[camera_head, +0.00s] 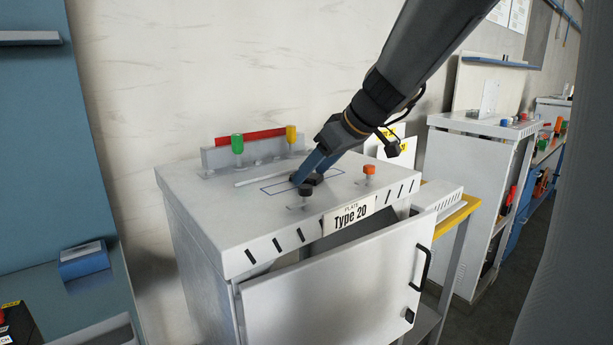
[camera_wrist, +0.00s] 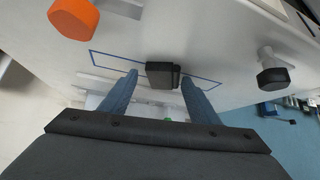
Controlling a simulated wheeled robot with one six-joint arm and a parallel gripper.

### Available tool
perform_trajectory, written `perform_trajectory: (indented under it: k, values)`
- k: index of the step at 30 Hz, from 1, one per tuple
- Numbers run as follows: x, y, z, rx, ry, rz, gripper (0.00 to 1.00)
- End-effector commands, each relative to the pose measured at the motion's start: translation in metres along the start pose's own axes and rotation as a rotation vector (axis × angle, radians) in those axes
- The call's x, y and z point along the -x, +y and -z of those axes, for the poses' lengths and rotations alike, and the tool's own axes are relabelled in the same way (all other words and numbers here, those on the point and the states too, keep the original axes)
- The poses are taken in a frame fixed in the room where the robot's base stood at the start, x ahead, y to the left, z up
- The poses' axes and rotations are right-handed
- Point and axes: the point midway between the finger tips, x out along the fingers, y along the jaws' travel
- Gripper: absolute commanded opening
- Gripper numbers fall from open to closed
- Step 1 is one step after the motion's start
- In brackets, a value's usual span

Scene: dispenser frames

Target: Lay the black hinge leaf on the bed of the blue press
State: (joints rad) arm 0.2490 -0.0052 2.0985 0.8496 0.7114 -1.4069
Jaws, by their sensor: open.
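The black hinge leaf (camera_wrist: 162,72) is a small dark block within a blue outlined rectangle on the white top of the Type 20 cabinet. In the head view it shows as a dark patch (camera_head: 316,179) partly hidden by the fingers. My gripper (camera_head: 303,176) reaches down over it from the upper right. In the wrist view its two blue fingers stand open, one on each side of the leaf, with the leaf near the tips. I cannot tell whether a finger touches it. A blue structure (camera_head: 35,160) at the left may be the blue press; its bed is not clearly shown.
Around the outline stand an orange knob (camera_head: 369,172), a black knob (camera_head: 305,191), a green post (camera_head: 237,144) and a yellow post (camera_head: 291,134). A red bar (camera_head: 250,136) lies along the back. The cabinet door (camera_head: 340,285) hangs partly open. Another white cabinet (camera_head: 465,190) stands at right.

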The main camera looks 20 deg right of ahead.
Motion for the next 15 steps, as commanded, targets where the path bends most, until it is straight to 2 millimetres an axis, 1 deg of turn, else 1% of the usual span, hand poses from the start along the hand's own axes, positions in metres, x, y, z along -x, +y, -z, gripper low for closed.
perform_trajectory:
  k: [3,12,13,14,15]
  values:
    - [0.0001,0.0001,0.0,0.0,0.0,0.0,0.56]
    - [0.0004,0.0001,0.0,0.0,0.0,0.0,0.06]
    - [0.0005,0.0001,0.0002,0.0,0.001,0.0,0.06]
    - [0.0005,0.0001,0.0002,0.0,0.001,0.0,0.03]
    - [0.0006,0.0001,0.0002,0.0,0.001,0.0,0.02]
